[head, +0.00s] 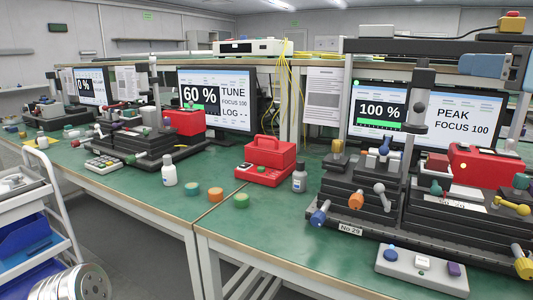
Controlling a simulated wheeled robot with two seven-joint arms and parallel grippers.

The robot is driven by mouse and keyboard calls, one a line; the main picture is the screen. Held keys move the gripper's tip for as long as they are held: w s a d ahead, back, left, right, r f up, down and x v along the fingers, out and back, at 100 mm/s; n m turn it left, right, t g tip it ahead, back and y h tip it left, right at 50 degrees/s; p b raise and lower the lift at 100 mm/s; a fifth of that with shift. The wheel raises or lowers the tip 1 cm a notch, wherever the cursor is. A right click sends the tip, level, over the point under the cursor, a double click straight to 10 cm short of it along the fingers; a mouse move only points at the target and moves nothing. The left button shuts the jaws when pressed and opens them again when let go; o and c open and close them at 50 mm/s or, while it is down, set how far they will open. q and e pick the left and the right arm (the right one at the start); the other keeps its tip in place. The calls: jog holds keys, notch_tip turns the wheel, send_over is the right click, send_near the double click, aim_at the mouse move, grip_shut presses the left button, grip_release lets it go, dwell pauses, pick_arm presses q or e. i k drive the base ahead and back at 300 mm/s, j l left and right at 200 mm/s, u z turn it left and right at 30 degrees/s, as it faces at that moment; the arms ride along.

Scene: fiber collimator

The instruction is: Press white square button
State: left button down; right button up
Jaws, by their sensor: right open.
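A low grey control box (445,284) sits at the front edge of the right bench. A small white square button (423,263) is on its top, between a blue knob (390,254) and a purple knob (453,269). My right gripper (415,128) seems to be the grey, downward-pointing part in front of the right screen. It is open, well above the box and apart from the button. Its fingertips are hard to make out against the dark equipment. My left gripper does not show.
A dark stage with orange and blue knobs (350,208) stands just behind the box. A red case (267,162), a small bottle (299,178) and round pots (241,201) are to the left. The green bench left of the box is clear.

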aim_at(421, 262)
jog(key=k+j, duration=1)
jog(key=k, duration=0.1)
